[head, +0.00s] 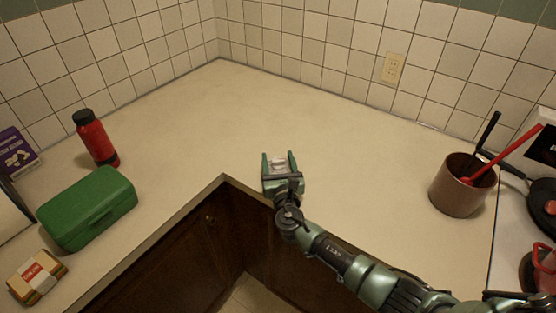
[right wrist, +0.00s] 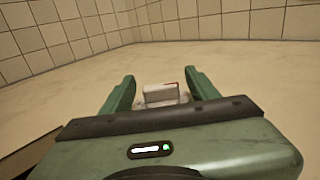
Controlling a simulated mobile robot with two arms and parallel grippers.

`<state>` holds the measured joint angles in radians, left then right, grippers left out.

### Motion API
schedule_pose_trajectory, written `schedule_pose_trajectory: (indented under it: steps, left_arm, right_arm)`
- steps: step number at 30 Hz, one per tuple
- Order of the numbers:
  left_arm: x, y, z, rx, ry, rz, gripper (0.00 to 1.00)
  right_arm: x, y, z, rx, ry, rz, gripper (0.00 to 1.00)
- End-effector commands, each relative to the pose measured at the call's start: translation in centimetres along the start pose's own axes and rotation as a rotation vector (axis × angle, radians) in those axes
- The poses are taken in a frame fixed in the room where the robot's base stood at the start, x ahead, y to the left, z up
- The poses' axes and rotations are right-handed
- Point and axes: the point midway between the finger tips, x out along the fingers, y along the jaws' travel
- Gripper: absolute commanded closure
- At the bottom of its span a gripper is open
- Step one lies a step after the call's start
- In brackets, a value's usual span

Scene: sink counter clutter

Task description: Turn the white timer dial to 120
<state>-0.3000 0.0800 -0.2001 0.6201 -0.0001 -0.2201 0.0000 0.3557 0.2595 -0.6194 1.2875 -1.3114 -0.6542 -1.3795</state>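The small white timer (head: 279,163) sits on the counter near its inner corner edge, partly hidden by my right gripper. In the right wrist view the timer (right wrist: 160,94) shows as a pale block with a small red mark at its upper right. My right gripper (head: 278,158) is open, and its green fingers (right wrist: 160,82) stand on either side of the timer with a gap at each side. The numbers on the dial are too small to read. My left gripper is not in view.
A red bottle (head: 96,139), a green box (head: 88,208) and a small packet (head: 37,277) stand at the left. A brown pot (head: 459,187) with utensils stands at the right. The counter (head: 300,105) behind the timer is clear back to the tiled wall.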

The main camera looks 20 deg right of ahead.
Motion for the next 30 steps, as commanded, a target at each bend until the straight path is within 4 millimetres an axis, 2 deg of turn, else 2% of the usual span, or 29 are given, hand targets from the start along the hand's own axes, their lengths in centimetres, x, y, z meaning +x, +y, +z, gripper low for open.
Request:
schedule_pose_trajectory:
  steps: [5,12,18,28,29,30]
  left_arm:
    - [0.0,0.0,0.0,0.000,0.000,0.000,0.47]
    - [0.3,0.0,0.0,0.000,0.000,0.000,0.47]
    - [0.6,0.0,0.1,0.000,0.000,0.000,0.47]
    - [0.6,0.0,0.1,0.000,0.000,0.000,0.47]
    - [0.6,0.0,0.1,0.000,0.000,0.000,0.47]
    - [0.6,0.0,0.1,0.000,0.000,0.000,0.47]
  right_arm:
    - [-0.9,0.0,-0.1,0.000,0.001,0.001,0.40]
    - [-4.9,0.0,-0.2,0.000,0.002,0.002,0.40]
    - [-7.3,0.0,-0.1,0.000,0.000,0.001,0.40]
    - [-7.8,0.0,0.0,0.000,0.000,0.000,0.40]
    - [-7.8,0.0,0.0,0.000,0.000,0.000,0.46]
    - [-7.8,0.0,0.1,0.001,-0.001,0.000,0.57]
